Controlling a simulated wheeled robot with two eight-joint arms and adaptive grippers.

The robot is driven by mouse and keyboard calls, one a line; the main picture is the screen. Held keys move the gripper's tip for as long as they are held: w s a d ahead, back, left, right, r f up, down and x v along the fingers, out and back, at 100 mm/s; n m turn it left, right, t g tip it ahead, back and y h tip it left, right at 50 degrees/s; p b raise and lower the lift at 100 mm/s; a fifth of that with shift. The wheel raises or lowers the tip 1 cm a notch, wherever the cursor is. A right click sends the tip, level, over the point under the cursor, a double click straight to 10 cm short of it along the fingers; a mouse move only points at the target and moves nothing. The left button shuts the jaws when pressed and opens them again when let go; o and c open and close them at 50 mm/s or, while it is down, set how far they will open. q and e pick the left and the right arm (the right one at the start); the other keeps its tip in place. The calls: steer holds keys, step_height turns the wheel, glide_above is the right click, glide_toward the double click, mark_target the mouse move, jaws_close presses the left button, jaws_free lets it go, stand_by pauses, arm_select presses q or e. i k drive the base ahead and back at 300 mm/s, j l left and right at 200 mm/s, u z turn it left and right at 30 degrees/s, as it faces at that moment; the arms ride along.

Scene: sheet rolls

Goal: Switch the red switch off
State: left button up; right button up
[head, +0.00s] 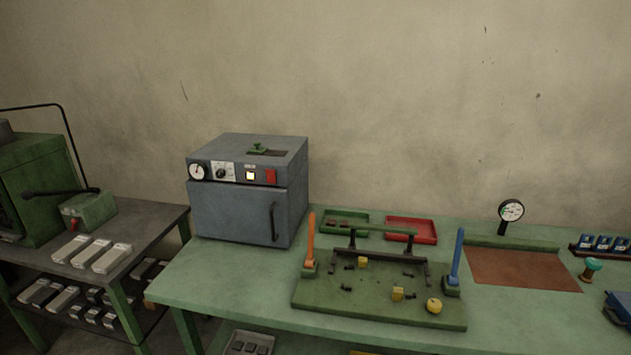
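A red switch (270,176) sits at the right end of the control panel on a grey box-shaped oven (232,211). The oven stands on the left part of the green table. Left of the switch are a lit, pale yellow lamp (250,175), a dark knob (221,173) and a round white dial (197,172). The switch is too small to tell which way it is tipped. Neither of my grippers is in view.
The oven door has a dark upright handle (274,222). Right of it, a green fixture plate (378,303) carries an orange lever (310,240) and a blue lever (457,258). Green (328,216) and red (433,230) trays lie behind. A grey side table (150,218) stands left.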

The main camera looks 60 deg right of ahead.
mark_target(271, 176)
steer(key=z, duration=1.65)
